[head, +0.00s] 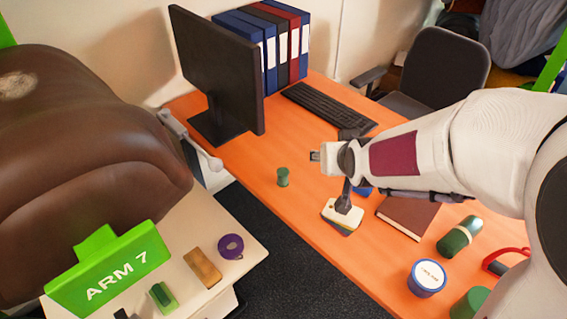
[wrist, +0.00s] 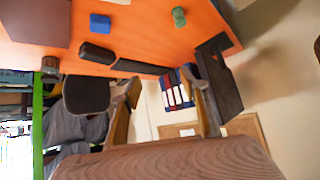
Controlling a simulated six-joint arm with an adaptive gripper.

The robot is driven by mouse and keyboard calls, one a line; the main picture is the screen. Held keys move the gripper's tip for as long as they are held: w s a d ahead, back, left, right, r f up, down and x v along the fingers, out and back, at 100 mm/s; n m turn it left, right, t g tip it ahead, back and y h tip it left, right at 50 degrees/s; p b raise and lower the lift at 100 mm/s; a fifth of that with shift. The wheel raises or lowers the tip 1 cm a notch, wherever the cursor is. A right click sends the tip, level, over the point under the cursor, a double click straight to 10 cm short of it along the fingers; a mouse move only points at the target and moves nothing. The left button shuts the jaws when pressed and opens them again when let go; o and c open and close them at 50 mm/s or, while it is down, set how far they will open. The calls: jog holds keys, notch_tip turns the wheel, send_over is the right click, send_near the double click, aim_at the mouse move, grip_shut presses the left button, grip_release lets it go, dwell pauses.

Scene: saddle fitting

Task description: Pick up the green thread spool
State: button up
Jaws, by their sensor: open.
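The green thread spool (head: 283,177) stands upright on the orange desk, left of my gripper in the head view. It also shows near the top of the wrist view (wrist: 179,17), where the desk appears upside down. My gripper (head: 340,168) is above the desk with its fingers spread wide and nothing between them. It is apart from the spool. In the wrist view the open fingers (wrist: 167,100) lie below the desk's edge in the picture, and the spool is not between them.
A monitor (head: 218,75), a keyboard (head: 328,107) and binders (head: 273,48) stand behind the spool. A white-and-yellow item (head: 342,214), a brown notebook (head: 407,216), a green bottle (head: 460,237) and a lidded tub (head: 427,278) lie rightward. The desk around the spool is clear.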

jog(key=w+a+f+t, duration=0.2)
jog(key=w+a+f, duration=0.4)
jog(key=w+f, duration=0.4)
jog(key=n+t+y, duration=0.1)
jog(key=t, duration=0.1)
send_near(284, 179)
jog(key=w, duration=0.4)
jog(key=shift+w+f, duration=0.1)
jog(key=shift+f, duration=0.05)
jog(key=shift+a+f, duration=0.2)
jog(key=shift+f, duration=0.3)
jog(key=shift+x, duration=1.15)
jog(key=shift+f, duration=0.1)
jog(key=shift+a+x, duration=0.2)
jog(key=shift+x, duration=2.4)
